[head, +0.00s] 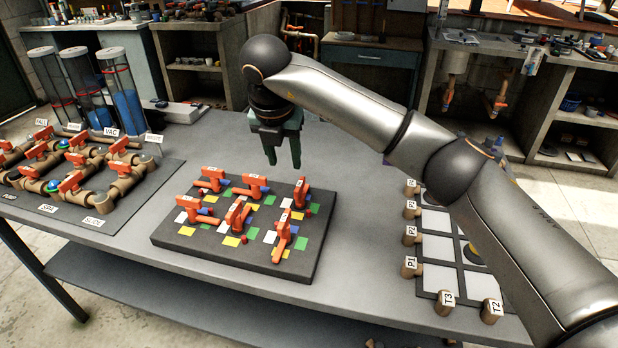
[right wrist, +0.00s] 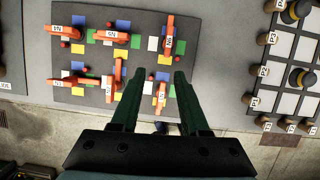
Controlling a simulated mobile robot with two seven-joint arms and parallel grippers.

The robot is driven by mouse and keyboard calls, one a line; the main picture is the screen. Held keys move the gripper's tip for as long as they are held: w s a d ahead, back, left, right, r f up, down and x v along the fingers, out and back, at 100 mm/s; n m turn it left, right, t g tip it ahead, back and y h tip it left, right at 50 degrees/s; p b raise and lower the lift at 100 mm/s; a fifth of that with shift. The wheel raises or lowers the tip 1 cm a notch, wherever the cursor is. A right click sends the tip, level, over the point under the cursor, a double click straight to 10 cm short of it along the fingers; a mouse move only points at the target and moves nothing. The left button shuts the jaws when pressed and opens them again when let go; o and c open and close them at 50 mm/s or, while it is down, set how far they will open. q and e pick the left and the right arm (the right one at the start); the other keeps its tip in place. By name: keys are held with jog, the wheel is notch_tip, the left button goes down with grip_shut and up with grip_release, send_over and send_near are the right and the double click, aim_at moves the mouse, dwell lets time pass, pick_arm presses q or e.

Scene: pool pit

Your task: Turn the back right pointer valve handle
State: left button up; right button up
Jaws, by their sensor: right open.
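A dark board (head: 165,235) on the grey table holds several orange pointer valve handles among coloured squares. The back right handle (head: 300,190) has its long axis running front to back; in the right wrist view it also shows (right wrist: 169,36), at the top right of the board. My right gripper (head: 284,165) is open and empty, pointing down. In the head view it appears just behind and slightly left of that handle, apart from it. In the right wrist view its fingers (right wrist: 164,76) frame the front right handle from below. My left gripper is not in view.
Beside the back right handle are the back middle handle (head: 252,186) and the front right handle (head: 283,235). A pipe panel (head: 150,185) stands at the left. A grid panel with labelled pegs (head: 430,278) lies at the right, partly behind my right arm. Bare table (head: 360,210) lies between.

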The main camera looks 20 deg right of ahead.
aim_at(299, 184)
jog(key=shift+h, duration=0.4)
jog(key=x, duration=0.4)
jog(key=d+x, duration=0.1)
jog(key=x, duration=0.2)
jog(key=p+x, duration=0.1)
jog(key=x, duration=0.3)
jog(key=shift+w+d, duration=0.3)
jog(key=shift+w, duration=0.15)
grip_shut()
